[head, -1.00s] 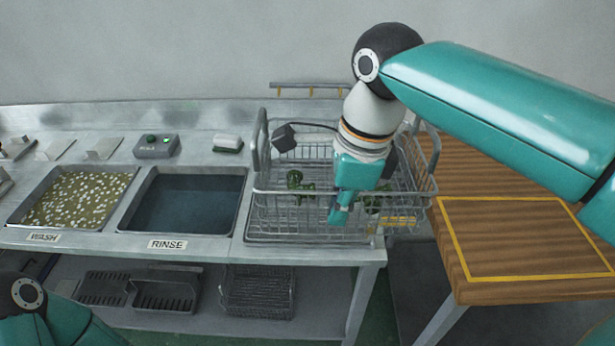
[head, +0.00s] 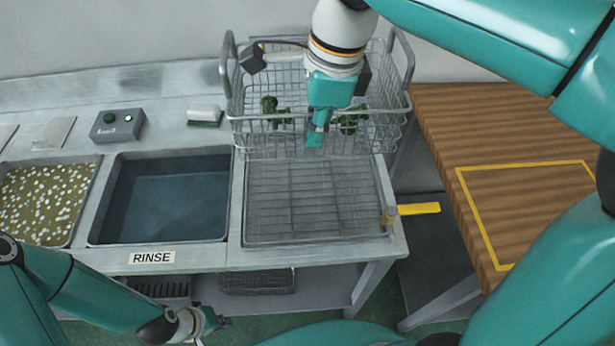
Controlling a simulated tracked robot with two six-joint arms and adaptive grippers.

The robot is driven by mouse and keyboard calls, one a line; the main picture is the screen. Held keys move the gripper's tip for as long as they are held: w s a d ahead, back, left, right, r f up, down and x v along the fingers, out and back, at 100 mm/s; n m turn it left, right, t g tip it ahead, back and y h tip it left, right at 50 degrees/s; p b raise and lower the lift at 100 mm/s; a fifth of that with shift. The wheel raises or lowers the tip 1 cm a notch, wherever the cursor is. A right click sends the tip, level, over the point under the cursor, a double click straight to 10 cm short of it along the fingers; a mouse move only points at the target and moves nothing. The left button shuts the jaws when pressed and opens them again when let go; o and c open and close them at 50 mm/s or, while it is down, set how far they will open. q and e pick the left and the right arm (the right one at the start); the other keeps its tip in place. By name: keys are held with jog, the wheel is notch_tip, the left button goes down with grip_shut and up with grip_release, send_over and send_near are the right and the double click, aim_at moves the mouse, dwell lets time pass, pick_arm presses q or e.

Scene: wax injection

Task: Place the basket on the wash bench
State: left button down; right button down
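The wire basket (head: 265,140), with two tall side handles and green pieces (head: 270,108) inside, is at the back right of the steel wash bench (head: 205,258). It appears raised over the back of the drain rack (head: 315,205); its exact height is unclear. My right gripper (head: 316,138) points down at the middle of the basket's front wall. Its fingers look closed on the front rim, though the contact is small. My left gripper (head: 215,322) is low at the bench's front, away from the basket; its fingers are too small to read.
The rinse basin (head: 165,200) and a basin of white bits (head: 45,200) lie left of the rack. A yellow lever (head: 418,209) sticks out at the rack's right corner. A wooden table (head: 450,125) with a yellow outlined square stands right, across a gap.

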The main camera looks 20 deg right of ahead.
notch_tip(320, 180, down, 19)
jog(key=shift+a+b, duration=0.1)
jog(key=shift+b, duration=0.45)
jog(key=shift+f, duration=0.1)
jog(key=c, duration=1.3)
grip_release()
jog(key=shift+s, duration=0.1)
jog(key=r, duration=0.4)
jog(key=d+r, duration=0.1)
jog(key=r, duration=0.7)
jog(key=shift+s+d, duration=0.3)
jog(key=shift+s, duration=0.1)
